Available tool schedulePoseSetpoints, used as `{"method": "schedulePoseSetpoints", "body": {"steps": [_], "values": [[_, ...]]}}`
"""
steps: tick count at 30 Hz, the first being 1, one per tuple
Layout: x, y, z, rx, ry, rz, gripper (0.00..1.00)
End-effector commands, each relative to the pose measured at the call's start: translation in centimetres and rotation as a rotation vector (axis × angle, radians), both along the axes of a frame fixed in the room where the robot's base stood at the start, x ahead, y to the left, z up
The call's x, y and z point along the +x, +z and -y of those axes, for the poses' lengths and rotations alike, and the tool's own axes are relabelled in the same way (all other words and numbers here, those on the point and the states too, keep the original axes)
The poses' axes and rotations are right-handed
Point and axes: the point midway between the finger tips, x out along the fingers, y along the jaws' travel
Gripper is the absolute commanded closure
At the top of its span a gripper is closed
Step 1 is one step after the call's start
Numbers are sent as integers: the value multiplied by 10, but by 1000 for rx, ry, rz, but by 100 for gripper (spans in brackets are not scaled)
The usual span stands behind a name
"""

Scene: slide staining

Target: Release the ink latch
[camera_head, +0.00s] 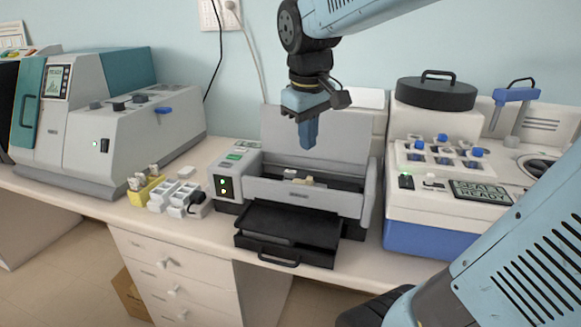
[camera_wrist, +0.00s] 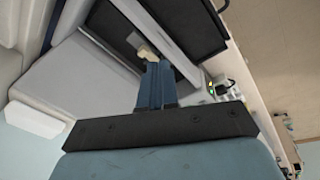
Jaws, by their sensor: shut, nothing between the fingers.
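The grey printer-like machine (camera_head: 305,197) stands in the middle of the bench with its lid (camera_head: 340,133) raised. Inside its open top is a dark slot with a small cream tab (camera_head: 308,181), possibly the ink latch; it also shows in the wrist view (camera_wrist: 147,52). My gripper (camera_head: 308,147) points down above the open top, shut and empty. In the head view its tips hang above the cream tab with a visible gap. In the wrist view my blue fingers (camera_wrist: 155,66) overlap the tab's lower edge, and I cannot tell whether they touch.
A black tray (camera_head: 287,228) sticks out from the machine's front. Small racks (camera_head: 178,195) stand to its left, beside a large grey and teal machine (camera_head: 130,130). A white and blue staining unit (camera_head: 430,237) stands close on the right. The raised lid stands behind my gripper.

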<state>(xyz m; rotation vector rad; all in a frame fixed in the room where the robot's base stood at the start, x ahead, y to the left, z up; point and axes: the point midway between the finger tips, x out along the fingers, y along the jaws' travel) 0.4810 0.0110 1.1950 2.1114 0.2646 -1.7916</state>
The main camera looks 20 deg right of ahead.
Motion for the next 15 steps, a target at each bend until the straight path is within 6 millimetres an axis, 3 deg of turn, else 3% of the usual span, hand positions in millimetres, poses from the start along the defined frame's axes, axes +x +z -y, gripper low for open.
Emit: {"method": "schedulePoseSetpoints", "body": {"steps": [3,15], "values": [[29,-2,-6,-47,95,-94,100],[117,-24,-32,-168,396,-387,100]]}}
